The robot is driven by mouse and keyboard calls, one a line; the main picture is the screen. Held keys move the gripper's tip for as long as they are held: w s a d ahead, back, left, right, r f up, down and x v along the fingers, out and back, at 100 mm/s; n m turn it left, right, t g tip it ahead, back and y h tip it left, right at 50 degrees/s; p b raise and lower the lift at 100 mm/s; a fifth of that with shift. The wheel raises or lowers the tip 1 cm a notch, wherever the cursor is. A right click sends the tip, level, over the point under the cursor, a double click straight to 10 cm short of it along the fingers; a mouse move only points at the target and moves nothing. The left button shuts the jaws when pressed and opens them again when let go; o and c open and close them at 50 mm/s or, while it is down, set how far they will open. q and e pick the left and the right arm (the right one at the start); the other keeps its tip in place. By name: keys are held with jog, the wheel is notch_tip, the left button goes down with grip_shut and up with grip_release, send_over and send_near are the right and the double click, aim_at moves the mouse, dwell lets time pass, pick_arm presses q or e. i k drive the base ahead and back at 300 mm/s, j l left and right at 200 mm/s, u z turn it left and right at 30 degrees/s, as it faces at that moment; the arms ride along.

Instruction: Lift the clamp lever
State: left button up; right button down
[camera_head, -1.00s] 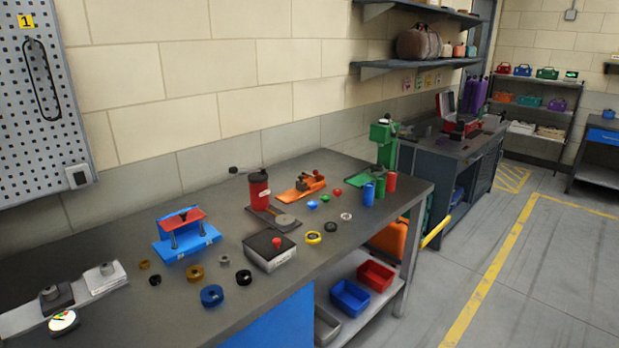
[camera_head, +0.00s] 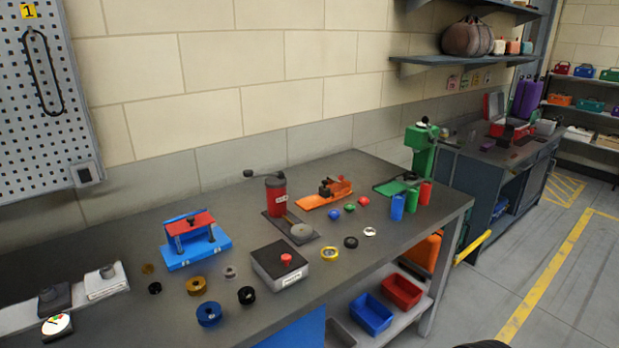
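An orange fixture (camera_head: 325,194) with a dark and orange clamp-like block on it lies toward the back of the grey workbench (camera_head: 130,222). Its lever is too small to make out clearly. A blue stand (camera_head: 196,250) with a red top bar (camera_head: 190,224) is further left on the bench; I cannot tell which of the two carries the clamp lever. Neither of my grippers is in view.
Between them stands a red cylinder device with a crank (camera_head: 276,197). A box with a red button (camera_head: 281,265) and several rings lie in front. A green press (camera_head: 421,150) and small cylinders stand at the right end. Floor right of the bench is clear.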

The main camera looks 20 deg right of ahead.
aim_at(340, 178)
jog(key=i+l+u, duration=0.1)
jog(key=l, duration=0.25)
jog(key=i+l, duration=0.2)
jog(key=l, duration=0.15)
jog(key=i+l+u, duration=0.15)
jog(key=l, duration=0.25)
jog(key=i+l, duration=0.15)
jog(key=l, duration=0.2)
jog(key=u, duration=0.05)
